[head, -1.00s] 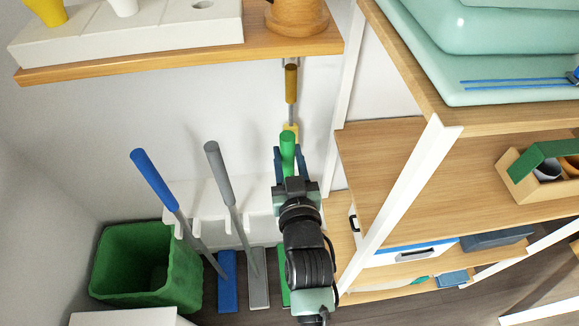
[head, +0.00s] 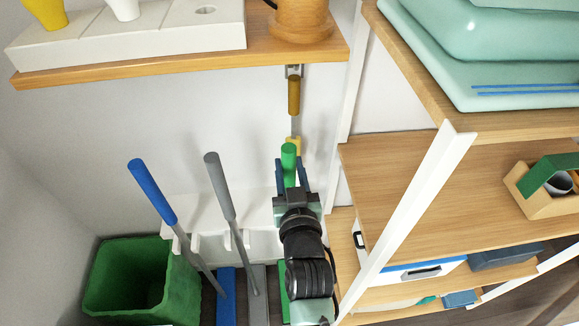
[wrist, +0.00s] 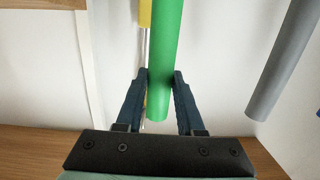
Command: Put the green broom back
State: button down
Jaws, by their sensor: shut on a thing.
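The green broom's handle (head: 289,152) stands up between the fingers of my gripper (head: 291,175) in the head view. In the wrist view my gripper (wrist: 161,80) is shut on the green handle (wrist: 167,45). The green broom's foot (head: 285,300) shows low down, beside the grey broom's foot; my arm hides much of its shaft. The white wall rack (head: 262,208) has slots that hold the blue broom (head: 152,190) and the grey broom (head: 219,187). I cannot tell whether the green broom sits in a slot.
A green bin (head: 130,280) stands at the lower left. A yellow-brown handled tool (head: 293,97) hangs on the wall behind the green handle. A wooden shelf (head: 190,62) is above, and a wooden rack unit with a white post (head: 415,215) is close on the right.

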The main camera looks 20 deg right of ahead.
jog(key=shift+f+b, duration=0.15)
jog(key=shift+b, duration=0.2)
jog(key=shift+c, duration=2.2)
grip_release()
jog(key=shift+o, duration=0.5)
jog(key=shift+f, duration=0.4)
jog(key=shift+o, duration=1.1)
jog(key=shift+r, duration=0.1)
jog(key=shift+s, duration=0.15)
jog(key=v, duration=1.2)
jog(key=shift+s, duration=0.4)
jog(key=shift+a+r, duration=0.1)
jog(key=shift+a, duration=0.05)
